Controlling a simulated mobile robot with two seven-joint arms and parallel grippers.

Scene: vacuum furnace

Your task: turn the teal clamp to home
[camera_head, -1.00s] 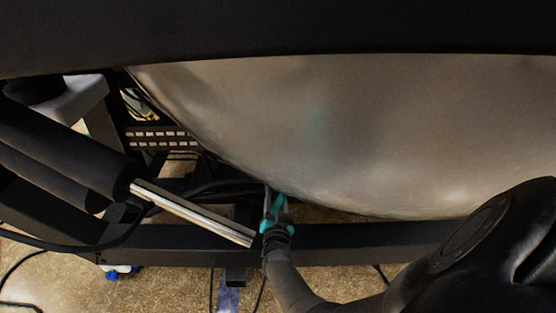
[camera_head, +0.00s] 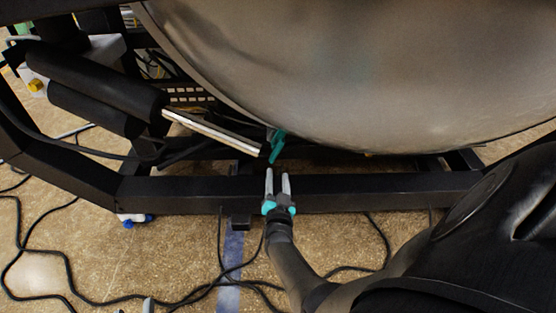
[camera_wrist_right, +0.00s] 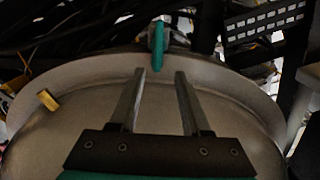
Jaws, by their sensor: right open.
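The teal clamp (camera_head: 277,146) sits at the lower rim of the large metal furnace vessel (camera_head: 350,80). In the right wrist view the clamp (camera_wrist_right: 158,47) is a narrow teal piece on the vessel's rim, beyond the fingertips and seen between them. My right gripper (camera_head: 277,172) is open, with two grey fingers pointing up toward the clamp. A small gap shows between the fingertips and the clamp in the head view, and nothing is between the fingers. In the right wrist view the open fingers (camera_wrist_right: 160,72) frame the clamp.
A black frame beam (camera_head: 340,192) runs across below the vessel. A black cylinder with a bright metal rod (camera_head: 212,131) slants in from the left, its end close to the clamp. Black cables (camera_head: 60,265) lie on the floor. A small yellow block (camera_wrist_right: 48,100) sits on the vessel's rim.

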